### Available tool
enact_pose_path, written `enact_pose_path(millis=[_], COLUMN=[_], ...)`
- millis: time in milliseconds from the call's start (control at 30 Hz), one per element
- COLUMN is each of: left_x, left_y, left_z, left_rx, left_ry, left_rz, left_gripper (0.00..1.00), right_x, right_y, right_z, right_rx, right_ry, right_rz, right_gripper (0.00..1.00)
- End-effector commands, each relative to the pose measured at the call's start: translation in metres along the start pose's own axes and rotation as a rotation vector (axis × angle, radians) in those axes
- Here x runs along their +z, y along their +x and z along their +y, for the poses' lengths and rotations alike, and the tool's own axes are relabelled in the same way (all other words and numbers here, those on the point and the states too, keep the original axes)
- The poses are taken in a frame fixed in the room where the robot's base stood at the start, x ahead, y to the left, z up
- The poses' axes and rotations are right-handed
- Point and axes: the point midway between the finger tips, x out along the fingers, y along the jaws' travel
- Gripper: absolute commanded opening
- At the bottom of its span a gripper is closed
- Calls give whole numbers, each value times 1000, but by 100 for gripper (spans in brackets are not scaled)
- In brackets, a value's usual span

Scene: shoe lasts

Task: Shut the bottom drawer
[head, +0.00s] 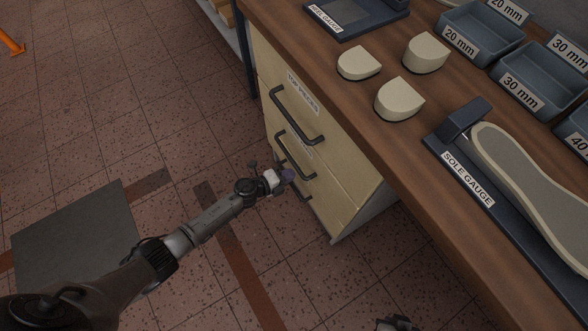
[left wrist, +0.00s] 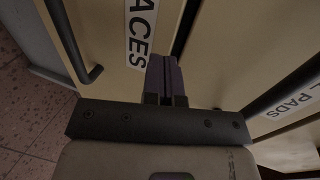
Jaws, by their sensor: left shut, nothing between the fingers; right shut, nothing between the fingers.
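The cream drawer unit stands under the wooden bench in the head view, with three dark bar handles down its front. The bottom drawer (head: 317,209) is lowest and partly hidden behind my left gripper (head: 288,175). In the left wrist view the drawer front labelled "...ACES" (left wrist: 110,45) lies beside the one labelled "...L PADS" (left wrist: 285,65), with a dark gap between them. My left gripper's purple fingers (left wrist: 163,75) are shut and empty, close against the "...ACES" front; I cannot tell whether they touch.
The wooden bench top (head: 350,105) overhangs the drawers and carries several cream pieces, a sole gauge (head: 465,185) and blue bins (head: 480,35). A grey mat (head: 75,240) lies on the tiled floor at left. The floor before the drawers is otherwise clear.

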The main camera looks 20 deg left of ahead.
Motion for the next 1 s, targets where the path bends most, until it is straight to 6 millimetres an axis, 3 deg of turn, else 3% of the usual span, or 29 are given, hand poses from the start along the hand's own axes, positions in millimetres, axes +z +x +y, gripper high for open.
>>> enact_pose_path(millis=[200,500,700,1000], left_x=[-1,-1,-1,-1], left_y=[-48,-92,-104,-106], left_z=[-1,1,2,2], left_rx=[4,3,1,1], left_ry=[-1,0,0,-2], left_rz=[3,4,3,3], left_gripper=[0,0,0,0], right_x=[-8,-11,-12,-13], right_y=[-24,-39,-43,-43], right_z=[1,4,5,3], right_rx=[1,8,9,5], right_ry=[-2,-10,-11,-6], right_rz=[0,-2,-3,-2], right_gripper=[0,0,0,0])
